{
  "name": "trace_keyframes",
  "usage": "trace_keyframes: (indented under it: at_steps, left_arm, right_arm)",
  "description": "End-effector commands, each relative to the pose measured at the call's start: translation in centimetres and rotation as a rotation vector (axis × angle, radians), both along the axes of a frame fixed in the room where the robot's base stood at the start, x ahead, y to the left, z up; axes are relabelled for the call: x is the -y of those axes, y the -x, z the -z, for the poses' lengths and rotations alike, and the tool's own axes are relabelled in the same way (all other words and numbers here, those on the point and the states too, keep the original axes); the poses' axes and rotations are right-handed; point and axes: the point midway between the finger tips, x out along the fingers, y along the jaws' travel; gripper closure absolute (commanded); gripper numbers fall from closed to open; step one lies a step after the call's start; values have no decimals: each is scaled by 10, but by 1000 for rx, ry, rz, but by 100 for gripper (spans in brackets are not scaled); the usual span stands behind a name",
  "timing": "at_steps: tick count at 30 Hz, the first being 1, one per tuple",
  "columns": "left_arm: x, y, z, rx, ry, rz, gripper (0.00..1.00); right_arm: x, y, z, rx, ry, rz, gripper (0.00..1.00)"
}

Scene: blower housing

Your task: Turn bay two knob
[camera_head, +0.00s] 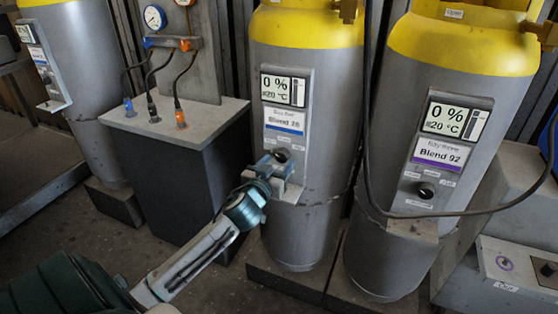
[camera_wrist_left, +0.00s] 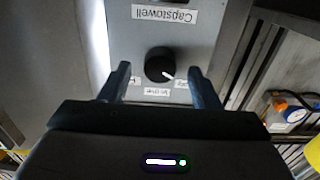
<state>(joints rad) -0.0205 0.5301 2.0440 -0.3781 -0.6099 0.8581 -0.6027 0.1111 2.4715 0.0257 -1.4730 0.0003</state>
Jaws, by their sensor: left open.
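A black knob (camera_head: 282,155) sits below that label. My left gripper (camera_head: 272,172) is at this panel, just below the knob, partly hiding the panel's lower part. In the left wrist view the round black knob (camera_wrist_left: 160,65) with a white pointer mark lies between the open fingers (camera_wrist_left: 160,78), with gaps at both sides. The pointer aims lower right. My right gripper is not seen.
A right tank (camera_head: 395,265) labelled "Blend 92" has its own knob (camera_head: 426,190). A dark cable (camera_head: 480,211) loops across it. A grey box (camera_head: 180,185) with gauges and hoses stands left of the middle tank. Another tank (camera_head: 88,90) is at far left.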

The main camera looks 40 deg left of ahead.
Motion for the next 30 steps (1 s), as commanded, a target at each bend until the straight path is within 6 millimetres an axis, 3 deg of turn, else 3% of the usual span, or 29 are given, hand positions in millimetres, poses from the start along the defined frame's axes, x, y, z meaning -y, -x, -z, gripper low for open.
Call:
trace_keyframes:
  at_steps: [6,14,21,30]
  left_arm:
    - [-4,-16,0,-1,1,0,43]
    - [-4,-17,1,-1,0,0,43]
    - [-4,-17,0,-1,0,0,86]
    - [-4,-17,0,-7,-23,1,88]
  right_arm:
    - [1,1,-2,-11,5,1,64]
    - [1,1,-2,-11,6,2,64]
    - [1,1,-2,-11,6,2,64]
    - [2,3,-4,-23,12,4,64]
